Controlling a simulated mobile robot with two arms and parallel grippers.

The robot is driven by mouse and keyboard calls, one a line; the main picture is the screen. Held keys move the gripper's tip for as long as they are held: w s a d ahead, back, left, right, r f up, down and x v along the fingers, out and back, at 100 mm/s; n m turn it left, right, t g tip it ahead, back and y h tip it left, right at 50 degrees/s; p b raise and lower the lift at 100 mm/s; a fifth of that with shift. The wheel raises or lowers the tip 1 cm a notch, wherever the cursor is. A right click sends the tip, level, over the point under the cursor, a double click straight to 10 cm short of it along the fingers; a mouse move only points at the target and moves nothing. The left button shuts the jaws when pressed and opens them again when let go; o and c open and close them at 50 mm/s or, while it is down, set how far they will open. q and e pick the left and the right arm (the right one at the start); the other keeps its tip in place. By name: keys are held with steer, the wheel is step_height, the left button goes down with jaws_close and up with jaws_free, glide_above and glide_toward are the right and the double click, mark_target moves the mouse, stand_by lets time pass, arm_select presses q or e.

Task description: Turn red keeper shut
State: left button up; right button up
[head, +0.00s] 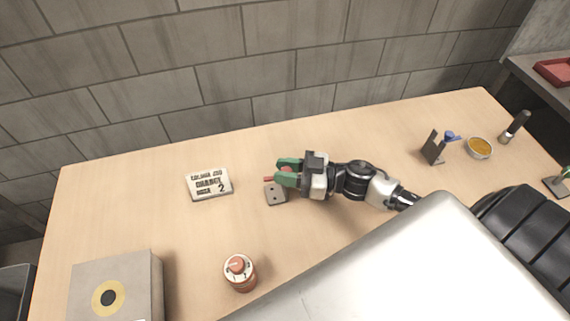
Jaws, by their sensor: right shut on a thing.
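The red keeper (268,179) shows as a small red bar at a small grey block (276,196) with dark holes, near the middle of the table. My right gripper (281,171) reaches in from the right with its green fingertips at the keeper, just above the block. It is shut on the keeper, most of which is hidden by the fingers. I cannot tell the keeper's exact angle. My left gripper is not in view.
A sign card (209,184) lies left of the block. A red-topped canister (240,271) stands in front, and a grey box (140,285) is at front left. A yellow-filled bowl (479,148) and a dark stand (433,148) are at right. A block wall runs behind the table.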

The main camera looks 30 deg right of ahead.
steer(key=m+t+h+p, duration=0.2)
steer(key=t+h+p, duration=0.1)
steer(key=shift+r+m, duration=0.25)
steer(key=shift+m, duration=0.15)
steer(key=m+t+h, duration=0.1)
steer(key=h, duration=0.1)
steer(key=m+t+h+p, duration=0.1)
steer(key=shift+f+m+h, duration=0.15)
steer(key=shift+m+h, duration=0.25)
steer(key=m+t+h, duration=0.1)
steer(key=m+h, duration=0.1)
steer(key=h, duration=0.1)
steer(key=shift+f+t+p, duration=0.1)
steer(key=shift+t+p, duration=0.2)
steer(key=shift+d+m+h, duration=0.1)
steer(key=shift+m+h, duration=1.2)
steer(key=shift+h, duration=0.7)
steer(key=o, duration=0.9)
